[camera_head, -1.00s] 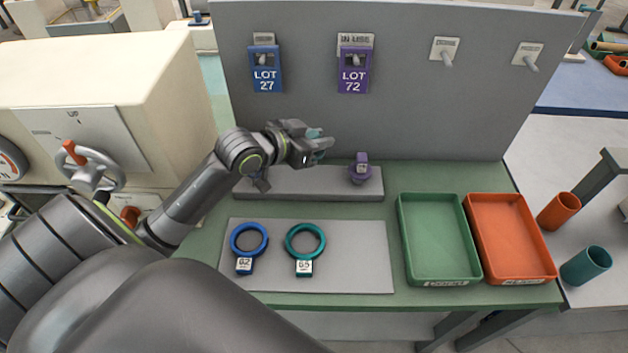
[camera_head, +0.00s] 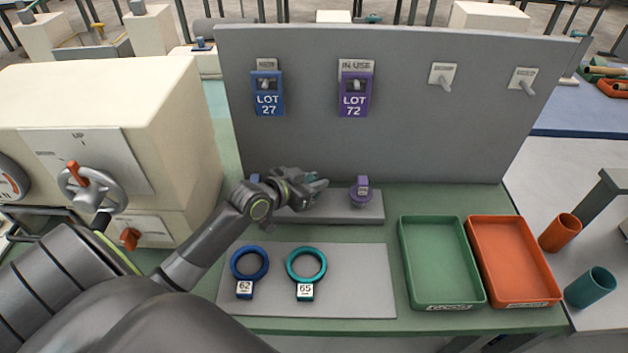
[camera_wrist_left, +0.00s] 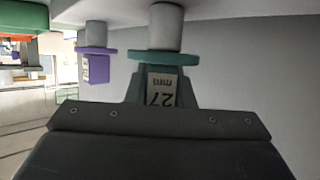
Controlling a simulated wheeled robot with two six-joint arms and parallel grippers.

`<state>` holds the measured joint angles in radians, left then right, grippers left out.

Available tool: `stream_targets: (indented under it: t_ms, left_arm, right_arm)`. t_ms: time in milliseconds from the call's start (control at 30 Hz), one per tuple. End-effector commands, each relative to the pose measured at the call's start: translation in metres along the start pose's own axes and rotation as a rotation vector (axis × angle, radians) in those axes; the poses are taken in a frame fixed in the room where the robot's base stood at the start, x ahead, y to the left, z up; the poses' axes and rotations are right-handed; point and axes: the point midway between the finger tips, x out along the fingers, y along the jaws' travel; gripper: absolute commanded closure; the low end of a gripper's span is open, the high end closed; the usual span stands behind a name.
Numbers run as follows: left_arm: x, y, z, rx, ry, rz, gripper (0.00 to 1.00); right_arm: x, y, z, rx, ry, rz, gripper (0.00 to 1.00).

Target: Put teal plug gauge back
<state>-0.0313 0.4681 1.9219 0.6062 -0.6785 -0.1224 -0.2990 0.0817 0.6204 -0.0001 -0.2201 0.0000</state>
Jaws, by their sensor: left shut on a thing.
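My left gripper (camera_head: 318,186) is shut on the teal plug gauge, just above the middle of the grey rack (camera_head: 335,211). In the left wrist view the teal plug gauge (camera_wrist_left: 165,57) shows a teal flange, a grey plug and a "27" label between the jaws. That view is upside down, so the plug points down towards the rack. I cannot tell whether its tip touches or enters the rack. The purple plug gauge (camera_head: 361,191) stands upright at the rack's right end, also in the wrist view (camera_wrist_left: 96,66). My right gripper is not in view.
A blue piece (camera_head: 255,179) shows behind my left arm at the rack's left end. Blue (camera_head: 249,264) and teal (camera_head: 306,265) ring gauges lie on the grey mat (camera_head: 360,285). Green (camera_head: 440,262) and orange (camera_head: 512,260) trays stand right. A grey board (camera_head: 400,140) rises behind.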

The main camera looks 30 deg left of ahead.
Motion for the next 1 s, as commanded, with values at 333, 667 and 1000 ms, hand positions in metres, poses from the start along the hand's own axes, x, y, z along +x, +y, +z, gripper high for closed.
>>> stream_targets:
  t_ms: [333, 667, 1000]
  left_arm:
    - [0.001, 0.0, 0.002, 0.0, 0.0, 0.0, 0.63]
    - [0.0, 0.0, 0.001, 0.0, 0.0, 0.0, 0.57]
    - [-0.044, -0.001, 0.001, 0.007, -0.003, -0.001, 0.57]
  right_arm:
    - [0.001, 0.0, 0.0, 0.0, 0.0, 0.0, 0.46]
    - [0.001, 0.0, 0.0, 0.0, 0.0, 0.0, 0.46]
    - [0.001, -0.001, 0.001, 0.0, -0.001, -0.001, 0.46]
